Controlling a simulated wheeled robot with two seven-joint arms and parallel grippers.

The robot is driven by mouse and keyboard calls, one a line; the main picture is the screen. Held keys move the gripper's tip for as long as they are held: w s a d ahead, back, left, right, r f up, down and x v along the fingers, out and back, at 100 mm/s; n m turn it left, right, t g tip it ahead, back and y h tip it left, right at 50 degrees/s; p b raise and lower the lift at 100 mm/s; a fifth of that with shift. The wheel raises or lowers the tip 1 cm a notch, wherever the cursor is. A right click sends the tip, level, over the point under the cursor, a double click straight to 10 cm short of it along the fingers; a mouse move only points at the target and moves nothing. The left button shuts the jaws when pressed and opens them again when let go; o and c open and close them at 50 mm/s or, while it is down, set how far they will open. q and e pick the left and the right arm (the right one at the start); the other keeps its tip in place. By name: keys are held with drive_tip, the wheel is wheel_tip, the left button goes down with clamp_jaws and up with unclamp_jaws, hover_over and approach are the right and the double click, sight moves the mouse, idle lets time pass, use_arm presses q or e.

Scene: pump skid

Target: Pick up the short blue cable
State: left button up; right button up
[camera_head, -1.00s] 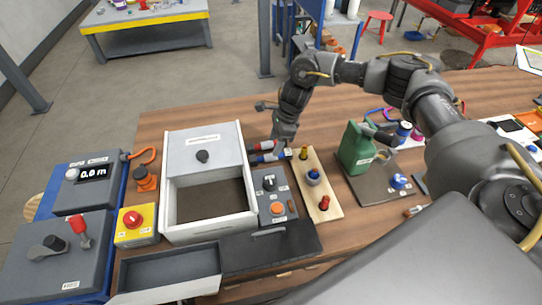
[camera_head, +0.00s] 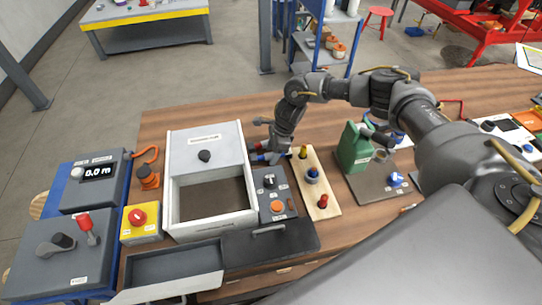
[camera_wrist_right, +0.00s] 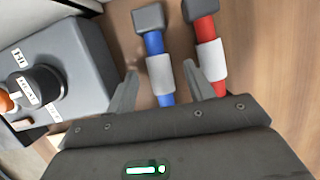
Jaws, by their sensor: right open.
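The short blue cable (camera_wrist_right: 154,44) has a dark square end and a light grey sleeve. In the right wrist view it lies between the two fingers of my right gripper (camera_wrist_right: 160,72), which is open with a gap on either side. A similar red cable (camera_wrist_right: 206,30) lies beside it, just right of the right finger. In the head view my right gripper (camera_head: 273,153) is low over the wood table, right of the white box, and hides most of the cables. A bit of the blue cable (camera_head: 264,158) shows there. My left gripper is not in view.
A grey control box (camera_head: 277,207) with a knob and orange button stands close by. The white open box (camera_head: 212,222) is to the left.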

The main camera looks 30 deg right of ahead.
drive_tip(key=shift+f+b, duration=0.25)
drive_tip(key=shift+b, duration=0.2)
drive_tip(key=shift+c, duration=0.4)
drive_tip(key=c, duration=0.9)
drive_tip(key=shift+r, duration=0.1)
